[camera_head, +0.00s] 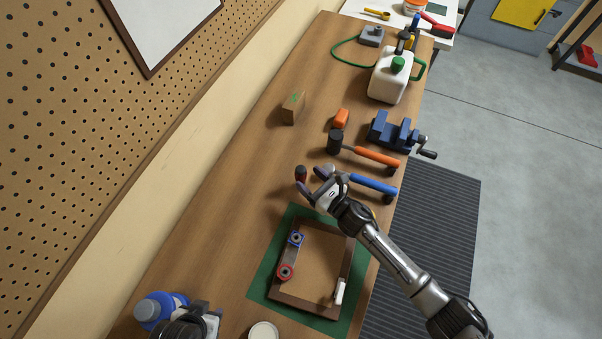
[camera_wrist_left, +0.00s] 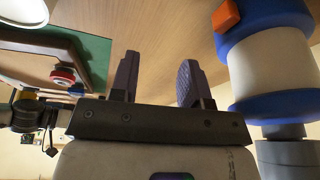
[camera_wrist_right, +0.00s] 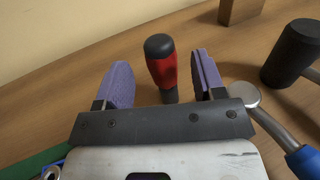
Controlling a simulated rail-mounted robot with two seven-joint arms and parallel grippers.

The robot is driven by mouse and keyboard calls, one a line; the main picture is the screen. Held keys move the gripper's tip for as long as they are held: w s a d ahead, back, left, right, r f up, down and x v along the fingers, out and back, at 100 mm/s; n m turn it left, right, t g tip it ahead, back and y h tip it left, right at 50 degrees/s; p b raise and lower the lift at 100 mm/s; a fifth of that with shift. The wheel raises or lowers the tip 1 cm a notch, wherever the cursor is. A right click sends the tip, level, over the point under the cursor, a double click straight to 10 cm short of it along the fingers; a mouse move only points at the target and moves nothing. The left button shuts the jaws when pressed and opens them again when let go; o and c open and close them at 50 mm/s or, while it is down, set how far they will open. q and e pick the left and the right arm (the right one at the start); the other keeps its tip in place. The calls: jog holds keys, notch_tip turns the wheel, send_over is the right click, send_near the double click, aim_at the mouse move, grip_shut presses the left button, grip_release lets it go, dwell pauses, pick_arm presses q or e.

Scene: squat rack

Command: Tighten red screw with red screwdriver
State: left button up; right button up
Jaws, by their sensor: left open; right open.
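The red screwdriver (camera_head: 301,173) stands upright on the bench, with a red handle and black top; its lower end is hidden. In the right wrist view the handle (camera_wrist_right: 161,70) shows between the fingers of my right gripper (camera_head: 313,183), which is open, with gaps on both sides. The red screw (camera_head: 286,271) sits in the left side of the wooden frame, on a metal strip below a blue screw (camera_head: 296,238). It also shows in the left wrist view (camera_wrist_left: 64,76).
The wooden frame (camera_head: 328,226) lies on a green mat (camera_head: 256,282). A blue-handled hammer (camera_head: 372,184), an orange-handled mallet (camera_head: 375,157), a blue vise (camera_head: 392,132) and a wood block (camera_head: 292,107) are further along the bench.

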aim_at(301, 169)
jog(key=shift+x, duration=2)
jog(key=shift+c, duration=0.4)
jog(key=c, duration=0.9)
jog(key=shift+r, duration=0.1)
jog(key=shift+c, duration=0.2)
jog(key=shift+r, duration=0.25)
notch_tip(301, 169, up, 3)
jog(key=shift+r+p, duration=0.15)
jog(key=shift+p, duration=0.15)
jog(key=w+d+r, duration=0.1)
jog(key=d+r, duration=0.6)
jog(key=d, duration=0.4)
jog(key=shift+w+d, duration=0.3)
jog(key=shift+w, duration=0.1)
